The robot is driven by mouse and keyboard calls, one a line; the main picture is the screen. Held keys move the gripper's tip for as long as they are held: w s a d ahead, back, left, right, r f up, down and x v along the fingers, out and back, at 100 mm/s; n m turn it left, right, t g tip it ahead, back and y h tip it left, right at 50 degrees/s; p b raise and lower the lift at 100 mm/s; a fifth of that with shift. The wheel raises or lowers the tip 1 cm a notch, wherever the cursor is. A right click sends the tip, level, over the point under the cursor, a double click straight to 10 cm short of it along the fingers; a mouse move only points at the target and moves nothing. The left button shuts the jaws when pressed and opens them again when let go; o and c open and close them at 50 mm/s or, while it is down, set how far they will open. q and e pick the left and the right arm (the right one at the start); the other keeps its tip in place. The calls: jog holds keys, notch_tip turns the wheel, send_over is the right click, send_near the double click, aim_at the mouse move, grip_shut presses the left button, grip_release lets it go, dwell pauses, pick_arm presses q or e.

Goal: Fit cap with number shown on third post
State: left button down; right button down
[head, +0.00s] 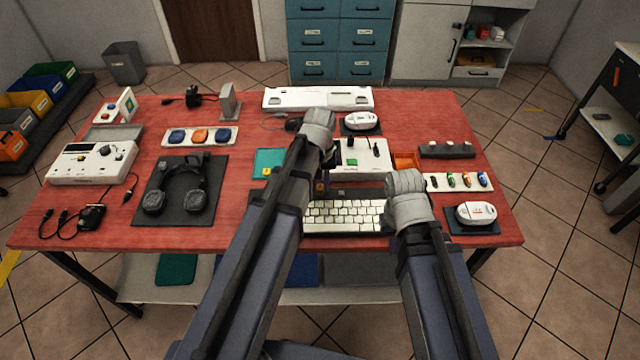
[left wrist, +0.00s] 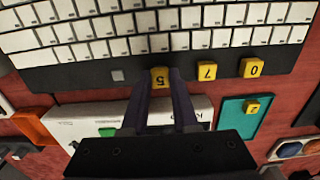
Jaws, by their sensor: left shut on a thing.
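My left gripper (left wrist: 160,88) is shut on a yellow cap marked 5 (left wrist: 160,76), at the dark strip along the keyboard's (left wrist: 75,62) back edge. I cannot tell whether the cap is fully seated. Beside it on the strip sit yellow caps marked 7 (left wrist: 207,71) and 0 (left wrist: 251,68). On the other side, a small bare grey square (left wrist: 117,75) shows, likely a post. A yellow cap marked 2 (left wrist: 252,107) lies on a teal mat (head: 268,157). In the head view, my left gripper (head: 320,188) points down behind the keyboard. My right gripper is hidden by its arm.
A white device with a green part (head: 373,160) and an orange tray (head: 405,160) stand behind the keyboard. Headphones (head: 153,201) on a dark mat lie left, and a white mouse-like device (head: 477,213) right. Red tabletop is free left of the keyboard.

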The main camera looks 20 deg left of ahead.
pick_arm(q)
jog(key=shift+f+b, duration=0.6)
jog(key=shift+f, duration=0.05)
dwell(0.8)
jog(key=c, duration=0.6)
grip_release()
jog(key=shift+r, duration=0.1)
jog(key=shift+r+p, duration=2.5)
jog(key=shift+p, duration=0.05)
